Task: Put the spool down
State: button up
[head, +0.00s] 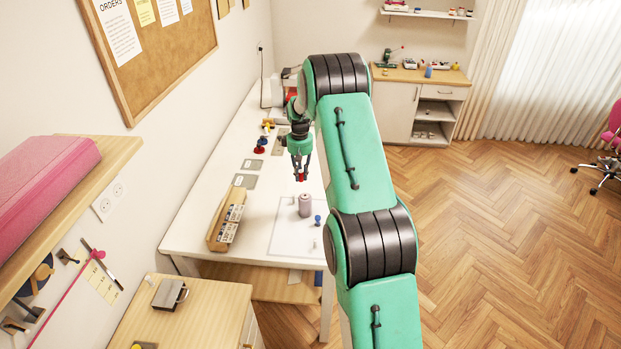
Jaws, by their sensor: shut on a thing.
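My gripper (300,172) points down over the white table, its fingers shut on a small red thing (300,177), seemingly the spool. Its shape is mostly hidden by the fingers. It appears held above the table; the exact height is hard to tell. Just in front of it in the picture, a mauve-grey cylinder (305,205) stands upright on a pale mat (285,238).
The white table (235,150) runs along the left wall. A small blue-topped object (317,220) stands right of the cylinder. A long brown box (224,220) lies at the left. Several coloured spools (260,147) stand near the wall. The mat's front part is mostly clear.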

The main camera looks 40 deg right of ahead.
jog(key=s+d+f+p, duration=0.1)
jog(key=d+f+p, duration=0.1)
jog(key=d, duration=0.8)
notch_tip(320, 180, down, 4)
jog(key=shift+s+f+b, duration=0.1)
jog(key=shift+f+b, duration=0.15)
jog(key=shift+b, duration=0.05)
jog(key=shift+f+p, duration=0.3)
jog(key=shift+f, duration=2.85)
jog(key=shift+f, duration=0.15)
jog(key=shift+f, duration=1.7)
